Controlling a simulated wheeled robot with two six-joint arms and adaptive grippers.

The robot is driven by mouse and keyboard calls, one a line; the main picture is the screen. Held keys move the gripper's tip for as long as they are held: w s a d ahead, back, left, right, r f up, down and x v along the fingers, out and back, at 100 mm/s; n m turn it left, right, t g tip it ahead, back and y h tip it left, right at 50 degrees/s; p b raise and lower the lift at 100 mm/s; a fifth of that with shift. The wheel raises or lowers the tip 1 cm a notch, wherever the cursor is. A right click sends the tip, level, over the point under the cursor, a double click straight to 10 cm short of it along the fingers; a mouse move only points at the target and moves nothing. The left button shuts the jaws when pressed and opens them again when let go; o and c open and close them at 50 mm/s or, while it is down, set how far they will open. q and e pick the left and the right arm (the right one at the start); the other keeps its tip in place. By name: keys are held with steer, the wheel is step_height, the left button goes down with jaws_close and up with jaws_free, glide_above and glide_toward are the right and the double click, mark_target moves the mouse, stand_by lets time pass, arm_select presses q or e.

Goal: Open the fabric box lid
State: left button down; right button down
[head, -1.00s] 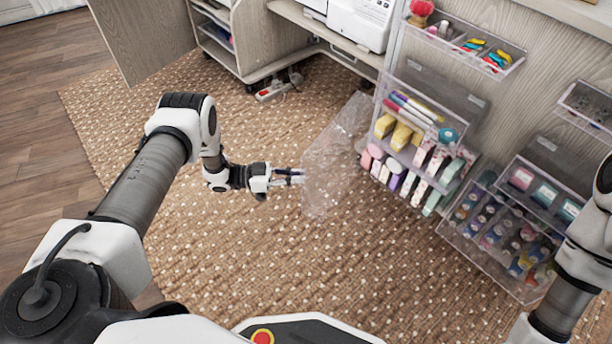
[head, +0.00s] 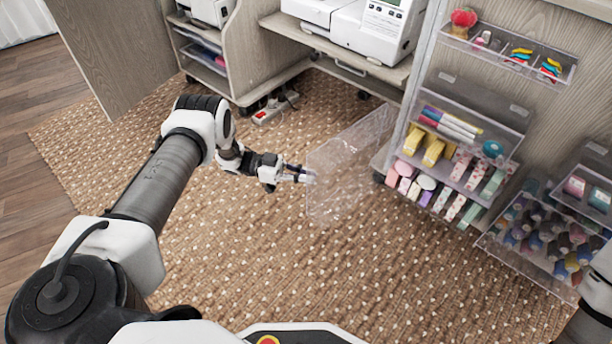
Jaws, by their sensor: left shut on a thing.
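A clear see-through panel (head: 345,172), which looks like the fabric box lid, stands out over the rug, left of the fabric box. The fabric box (head: 436,190) is at the bottom of the clear organizer and shows rolls in pink, white, purple and green. My left gripper (head: 306,176) is shut on the panel's near left edge. The fingertips look small and partly blend with the clear plastic. The panel's far edge runs back toward the cabinet side. Its joint with the box is hard to see. My right gripper is out of view; only part of my right arm shows at the lower right.
Above the fabric box is a clear compartment with pens and yellow items (head: 436,150). A clear bin of thread spools (head: 545,240) sits at the right. A power strip (head: 268,114) lies near the cabinet. The patterned rug (head: 260,245) is clear around my left gripper.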

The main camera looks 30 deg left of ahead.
arm_select(q)
steer(key=c, duration=1.2)
jaws_free()
steer(key=shift+c, duration=0.2)
steer(key=v, duration=1.2)
